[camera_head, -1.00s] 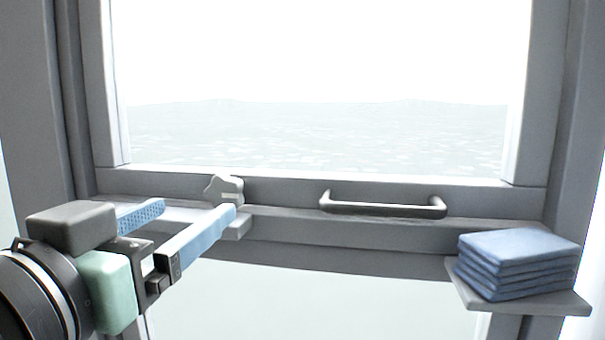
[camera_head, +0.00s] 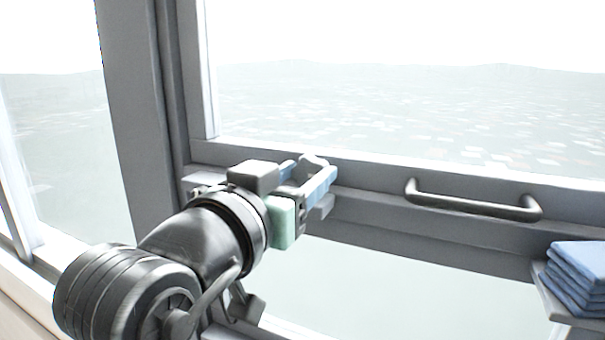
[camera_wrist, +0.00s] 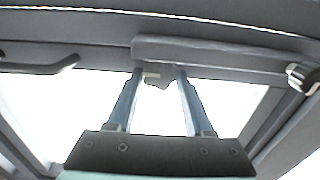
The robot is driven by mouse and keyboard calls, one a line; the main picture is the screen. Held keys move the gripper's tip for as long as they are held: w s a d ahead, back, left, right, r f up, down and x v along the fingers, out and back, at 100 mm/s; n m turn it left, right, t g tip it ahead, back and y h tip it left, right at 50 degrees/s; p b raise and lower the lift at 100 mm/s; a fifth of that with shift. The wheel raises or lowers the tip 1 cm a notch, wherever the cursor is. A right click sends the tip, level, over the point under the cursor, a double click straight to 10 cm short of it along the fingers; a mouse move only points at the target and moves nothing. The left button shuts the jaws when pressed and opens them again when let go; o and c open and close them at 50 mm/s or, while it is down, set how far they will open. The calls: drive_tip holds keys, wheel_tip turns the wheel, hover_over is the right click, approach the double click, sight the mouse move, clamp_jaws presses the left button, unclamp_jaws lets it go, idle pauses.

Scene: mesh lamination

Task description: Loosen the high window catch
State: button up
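The window catch (camera_head: 314,159) is a small light-grey lobed knob on the lower rail of the window sash, left of the bar handle. My gripper (camera_head: 312,168) is at the catch, with its two blue fingers spread on either side of it. In the wrist view, the fingers of my gripper (camera_wrist: 159,72) are apart and the dark, backlit catch (camera_wrist: 159,80) shows between their tips. Gaps seem to remain on both sides, but contact is hard to judge. Part of the catch is hidden by the near finger in the head view.
A dark bar handle (camera_head: 470,206) sits on the rail to the right. Folded blue cloths (camera_head: 580,278) lie on a small shelf (camera_head: 562,308) at the lower right. A round metal knob (camera_wrist: 303,76) shows at the wrist view's right.

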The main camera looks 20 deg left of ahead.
clamp_jaws()
drive_tip(key=shift+r+n+p, duration=0.1)
drive_tip(key=shift+n+p, duration=0.3)
drive_tip(key=shift+n, duration=0.5)
drive_tip(key=n, duration=0.2)
drive_tip(key=shift+n, duration=0.4)
drive_tip(key=o, duration=0.7)
unclamp_jaws()
drive_tip(key=shift+c, duration=0.2)
drive_tip(key=s+b, duration=0.5)
drive_tip(key=s, duration=0.8)
drive_tip(key=shift+a, duration=0.3)
